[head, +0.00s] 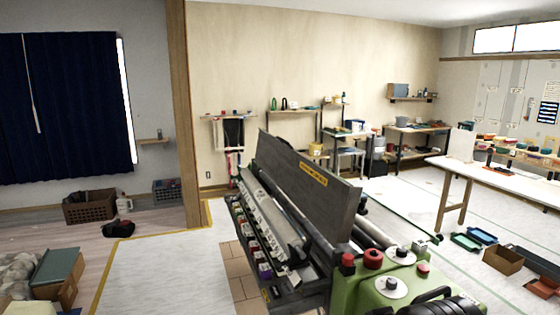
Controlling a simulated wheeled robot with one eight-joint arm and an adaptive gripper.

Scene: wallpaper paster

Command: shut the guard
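The wallpaper paster stands in the lower middle of the head view, with a green end housing (350,290) nearest me. Its guard (300,180) is a long dark grey panel with a yellow label. The guard stands raised and tilted along the length of the machine, so it is open. Rollers (372,232) show to its right, and a slanted bed (268,218) with a row of coloured knobs lies to its left. The guard's hinge line is not clear. I cannot make out my gripper; dark parts at the bottom edge show no fingers.
Red buttons (373,259) and pale round discs (391,287) sit on the housing. A white-topped table (490,180) stands at the right, with a cardboard box (503,260) on the floor below. Pale floor (165,275) left of the machine is clear.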

